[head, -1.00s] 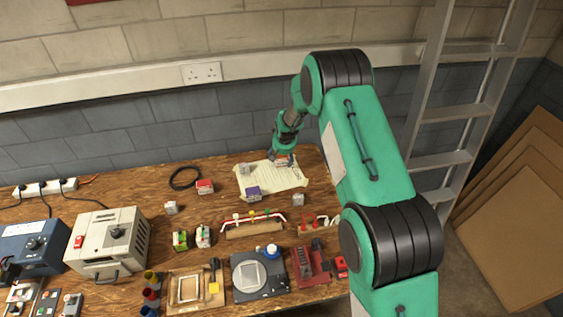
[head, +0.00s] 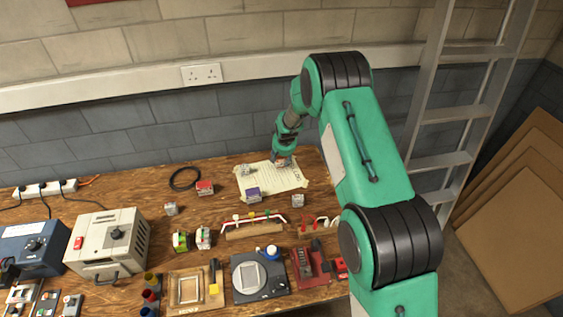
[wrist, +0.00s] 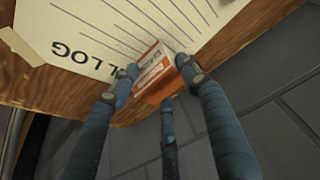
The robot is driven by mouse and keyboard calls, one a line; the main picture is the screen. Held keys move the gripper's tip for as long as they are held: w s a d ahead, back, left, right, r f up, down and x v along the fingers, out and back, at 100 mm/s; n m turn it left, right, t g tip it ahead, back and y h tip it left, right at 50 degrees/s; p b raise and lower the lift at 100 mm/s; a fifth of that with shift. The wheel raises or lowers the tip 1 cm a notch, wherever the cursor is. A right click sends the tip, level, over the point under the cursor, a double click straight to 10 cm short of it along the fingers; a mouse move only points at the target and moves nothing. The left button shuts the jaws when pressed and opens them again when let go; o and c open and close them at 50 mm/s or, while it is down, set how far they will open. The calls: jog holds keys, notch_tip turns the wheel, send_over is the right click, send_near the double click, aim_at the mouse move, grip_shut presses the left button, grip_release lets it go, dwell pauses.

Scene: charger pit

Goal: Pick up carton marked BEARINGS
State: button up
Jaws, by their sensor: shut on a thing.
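A small orange carton with a white label (wrist: 154,72) sits between the fingers of my gripper in the wrist view. The print on its label is too small and blurred to read for sure. My gripper (wrist: 158,82) is shut on this carton, with fingers on both sides and a third finger below it. In the head view my gripper (head: 281,161) is at the back right of the paper sheet (head: 290,178), near the wall. The carton is mostly hidden there by the fingers.
A purple carton (head: 253,194) and a grey one (head: 245,170) lie on the sheet. A red carton (head: 205,187), a black cable coil (head: 184,179) and a small grey box (head: 297,201) are nearby. The wall stands close behind; a ladder (head: 452,113) is at right.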

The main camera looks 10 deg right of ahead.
jog(key=shift+r, duration=0.45)
jog(key=shift+c, duration=0.8)
notch_tip(320, 180, up, 3)
jog(key=shift+r+p, duration=0.1)
jog(key=shift+p, duration=0.5)
jog(key=s, duration=0.5)
jog(key=s+p, duration=0.1)
jog(key=s, duration=0.4)
jog(key=s+r+p, duration=0.1)
jog(key=s, duration=0.5)
jog(key=shift+d, duration=0.15)
